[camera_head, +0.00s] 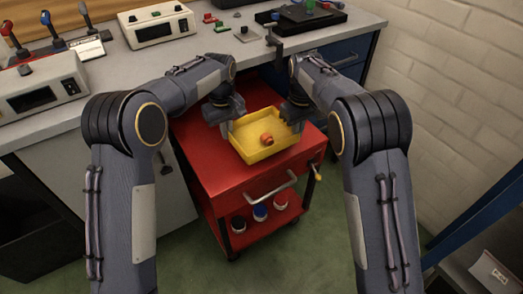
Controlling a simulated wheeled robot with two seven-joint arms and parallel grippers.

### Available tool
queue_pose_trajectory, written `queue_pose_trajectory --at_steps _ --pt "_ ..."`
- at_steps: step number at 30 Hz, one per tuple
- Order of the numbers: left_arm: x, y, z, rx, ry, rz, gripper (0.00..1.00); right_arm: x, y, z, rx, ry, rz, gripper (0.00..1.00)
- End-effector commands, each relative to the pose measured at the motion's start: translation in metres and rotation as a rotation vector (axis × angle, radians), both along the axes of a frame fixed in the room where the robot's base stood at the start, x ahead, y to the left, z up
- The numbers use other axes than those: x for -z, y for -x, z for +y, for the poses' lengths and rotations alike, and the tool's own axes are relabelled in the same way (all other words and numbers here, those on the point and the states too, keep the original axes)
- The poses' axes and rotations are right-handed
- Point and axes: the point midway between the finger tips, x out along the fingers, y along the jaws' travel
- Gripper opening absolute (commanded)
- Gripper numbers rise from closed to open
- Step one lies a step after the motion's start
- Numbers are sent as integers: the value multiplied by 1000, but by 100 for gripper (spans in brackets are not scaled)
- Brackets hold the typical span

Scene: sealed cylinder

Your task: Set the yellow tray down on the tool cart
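The yellow tray (262,154) is a shallow open box with a small orange-red object (267,139) in it. It is over the top of the red tool cart (213,165), towards its right side. I cannot tell whether its underside touches the cart top. My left gripper (227,124) is at the tray's left wall. My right gripper (297,118) is at its right wall. The fingertips are small and partly hidden, so I cannot tell whether either gripper is closed on a wall.
The cart has a front handle (270,187) and a lower shelf with several jars (260,211). A workbench (116,66) with instruments and joysticks runs behind. A white brick wall (450,70) stands to the right. The cart top's left part is bare.

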Motion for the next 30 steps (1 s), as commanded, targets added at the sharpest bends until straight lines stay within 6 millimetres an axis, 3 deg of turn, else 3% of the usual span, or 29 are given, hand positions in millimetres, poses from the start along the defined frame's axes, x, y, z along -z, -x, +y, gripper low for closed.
queue_pose_trajectory --at_steps 11,26,30 --pt "12 0 0 0 1 -1 0 12 0 0 0 0 0 0" --pt "51 0 0 0 1 -1 0 51 0 0 0 0 0 0" --pt "48 0 0 0 0 0 18 48 0 0 0 0 0 18"
